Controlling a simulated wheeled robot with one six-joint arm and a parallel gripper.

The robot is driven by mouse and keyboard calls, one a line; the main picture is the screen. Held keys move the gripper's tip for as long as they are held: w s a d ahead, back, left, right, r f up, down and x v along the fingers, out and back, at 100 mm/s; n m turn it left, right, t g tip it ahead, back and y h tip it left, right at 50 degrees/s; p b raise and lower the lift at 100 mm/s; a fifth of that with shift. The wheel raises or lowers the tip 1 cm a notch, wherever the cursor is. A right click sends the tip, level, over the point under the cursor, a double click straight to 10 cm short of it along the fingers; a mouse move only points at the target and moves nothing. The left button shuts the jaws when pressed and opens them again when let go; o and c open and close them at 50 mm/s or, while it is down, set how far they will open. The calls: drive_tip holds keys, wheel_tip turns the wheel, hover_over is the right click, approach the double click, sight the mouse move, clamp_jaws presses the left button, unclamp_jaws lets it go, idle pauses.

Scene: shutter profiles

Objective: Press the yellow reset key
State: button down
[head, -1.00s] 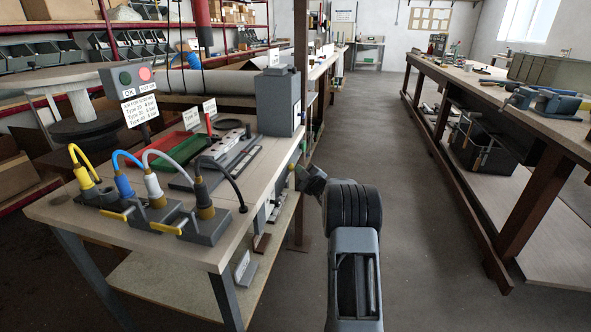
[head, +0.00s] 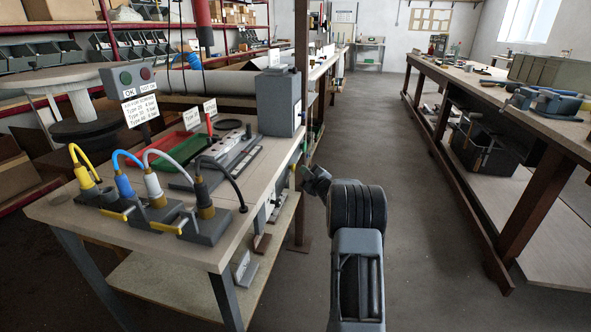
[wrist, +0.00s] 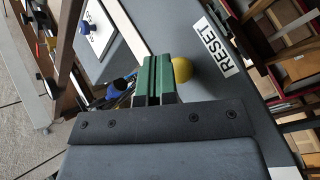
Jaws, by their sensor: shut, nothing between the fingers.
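The yellow reset key (wrist: 182,70) is a round knob on a grey panel, beside a white label (wrist: 216,46) reading RESET. My gripper (wrist: 156,62) shows in the wrist view with its green fingers shut together and empty. The fingertips are just left of the yellow key in that view, very close to it. I cannot tell whether they touch it. In the head view my gripper (head: 312,179) is beside the right edge of the workbench, partly hidden by my own wrist.
The workbench (head: 72,211) carries cabled connectors, a red and green tray and a grey box (head: 278,102). A lamp box (head: 133,80) marked OK and NOT OK stands at its back left, both lamps dark. A floor aisle (head: 430,240) is clear on the right.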

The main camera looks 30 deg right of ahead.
drive_tip(key=shift+s+d, duration=0.2)
drive_tip(key=shift+d, duration=0.05)
drive_tip(key=s+d, duration=0.3)
drive_tip(key=shift+s+d, duration=0.15)
drive_tip(key=shift+d, duration=0.05)
idle(0.5)
drive_tip(key=shift+r, duration=0.1)
idle(0.6)
drive_tip(key=s+a+r+m+g+h+p, duration=0.2)
drive_tip(key=s+a+r+m+g+p, duration=0.1)
drive_tip(key=a+r+p, duration=0.65)
drive_tip(key=s+a+r+m+g+h+p, duration=0.25)
drive_tip(key=a+r+m+p, duration=0.35)
drive_tip(key=r, duration=0.6)
drive_tip(key=s+a+r+g+y+p, duration=0.1)
drive_tip(key=s+a+r+g+p, duration=0.1)
drive_tip(key=s+a+p, duration=0.3)
drive_tip(key=s+a+r+g+y+p, duration=0.2)
drive_tip(key=s+a, duration=0.4)
drive_tip(key=s, duration=0.7)
drive_tip(key=s+a+r+m+g+y+p, duration=0.1)
drive_tip(key=s+a+r+g+p, duration=0.2)
drive_tip(key=s, duration=0.6)
drive_tip(key=a+g+p, duration=0.2)
drive_tip(key=a+p, duration=0.1)
drive_tip(key=p, duration=0.1)
drive_tip(key=shift+a+r+g+p, duration=0.15)
drive_tip(key=shift+r+g+p, duration=0.2)
